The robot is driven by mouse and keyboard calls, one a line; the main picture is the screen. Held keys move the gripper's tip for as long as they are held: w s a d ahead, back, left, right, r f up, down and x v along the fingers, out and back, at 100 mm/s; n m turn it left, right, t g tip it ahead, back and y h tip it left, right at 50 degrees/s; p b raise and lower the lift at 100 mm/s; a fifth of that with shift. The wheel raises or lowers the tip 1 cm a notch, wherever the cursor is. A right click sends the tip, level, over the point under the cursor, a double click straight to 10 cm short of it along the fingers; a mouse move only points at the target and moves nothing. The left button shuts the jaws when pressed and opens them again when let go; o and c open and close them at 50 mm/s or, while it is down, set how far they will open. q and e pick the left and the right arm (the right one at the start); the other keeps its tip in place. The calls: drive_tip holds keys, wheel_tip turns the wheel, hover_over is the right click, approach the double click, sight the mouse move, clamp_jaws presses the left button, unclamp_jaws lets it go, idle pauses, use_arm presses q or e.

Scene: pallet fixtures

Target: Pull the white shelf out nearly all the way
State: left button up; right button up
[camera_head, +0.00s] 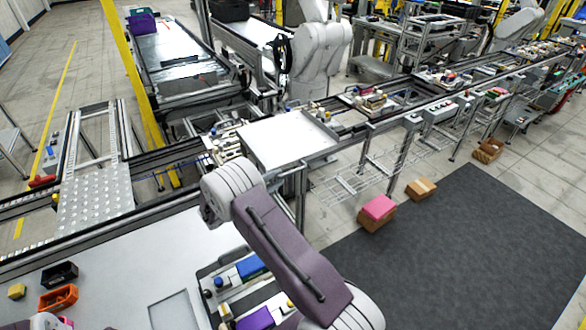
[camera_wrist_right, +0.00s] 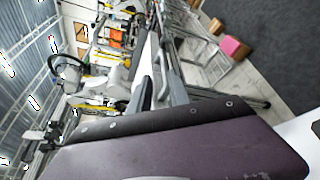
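The white shelf (camera_head: 285,139) is a flat white panel at the middle of the head view, level with the conveyor line. My purple and white right arm comes up from the bottom and ends just left of and below the shelf, overlapping its near left side. The arm hides the right gripper's fingers in the head view. In the right wrist view, two grey fingers of my right gripper (camera_wrist_right: 160,92) flank a pale strip that may be the shelf. Whether they touch it is unclear. My left gripper is not in view.
A pink-topped box (camera_head: 377,208) and a cardboard box (camera_head: 420,189) sit on the floor by a dark mat (camera_head: 455,255). A grey worktable (camera_head: 130,262) with bins and a tray lies below left.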

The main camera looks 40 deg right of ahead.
sight(290, 173)
drive_tip(key=p+x, duration=0.1)
drive_tip(key=x, duration=0.1)
drive_tip(key=p+x, duration=0.1)
drive_tip(key=x, duration=0.2)
drive_tip(key=p+x, duration=0.1)
drive_tip(key=x, duration=0.2)
drive_tip(key=shift+s+f, duration=0.25)
drive_tip(key=shift+f, duration=0.1)
drive_tip(key=shift+w+d+f+p, duration=0.1)
drive_tip(key=shift+d+f+p, duration=0.1)
drive_tip(key=shift+d+p, duration=0.2)
clamp_jaws()
idle(0.7)
